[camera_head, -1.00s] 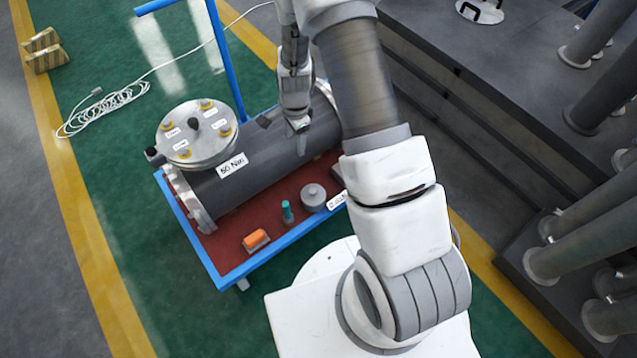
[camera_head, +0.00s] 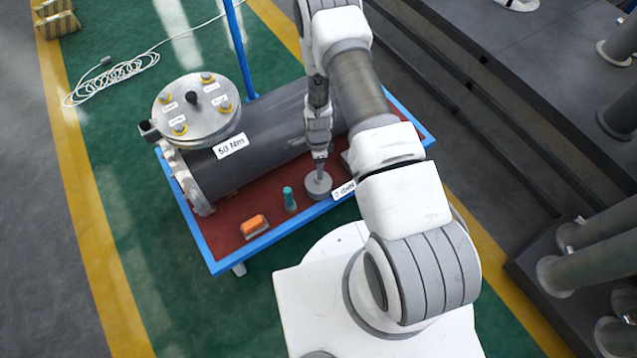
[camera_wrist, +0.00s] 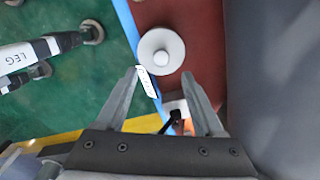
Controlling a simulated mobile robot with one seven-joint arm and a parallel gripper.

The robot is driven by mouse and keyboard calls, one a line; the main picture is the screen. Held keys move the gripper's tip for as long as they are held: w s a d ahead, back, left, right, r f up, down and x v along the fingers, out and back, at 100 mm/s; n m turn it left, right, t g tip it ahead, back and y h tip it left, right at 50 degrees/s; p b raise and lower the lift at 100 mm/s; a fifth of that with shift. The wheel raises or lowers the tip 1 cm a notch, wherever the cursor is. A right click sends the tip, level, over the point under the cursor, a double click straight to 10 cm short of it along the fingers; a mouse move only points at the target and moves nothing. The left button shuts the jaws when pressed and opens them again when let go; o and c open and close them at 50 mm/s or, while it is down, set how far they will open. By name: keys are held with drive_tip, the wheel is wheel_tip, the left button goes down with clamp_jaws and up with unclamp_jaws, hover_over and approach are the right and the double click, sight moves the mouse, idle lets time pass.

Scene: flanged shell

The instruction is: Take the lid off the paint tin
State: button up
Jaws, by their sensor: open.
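The paint tin (camera_head: 317,189) is a small round grey tin on the red deck of the blue-framed cart, near its front edge. In the wrist view its round lid (camera_wrist: 161,52) shows from above, with a pale knob (camera_wrist: 161,58) in the middle. The lid sits on the tin. My gripper (camera_head: 320,160) is over the tin in the head view and partly covers it. In the wrist view my gripper (camera_wrist: 160,72) is open, with its two fingers apart and nothing between them; the knob lies just beyond the fingertips. Whether a finger touches the lid cannot be told.
The grey flanged shell (camera_head: 270,135) lies behind the tin. A teal-topped item (camera_head: 289,198) and an orange block (camera_head: 254,225) stand left of the tin. A white label (camera_head: 344,190) is on the cart's blue rim (camera_head: 290,228). A coiled cable lies on the green floor.

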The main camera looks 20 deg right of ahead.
wheel_tip(320, 180, down, 8)
drive_tip(key=b, duration=0.2)
drive_tip(key=shift+w+d+b, duration=0.1)
drive_tip(key=shift+b, duration=0.3)
clamp_jaws()
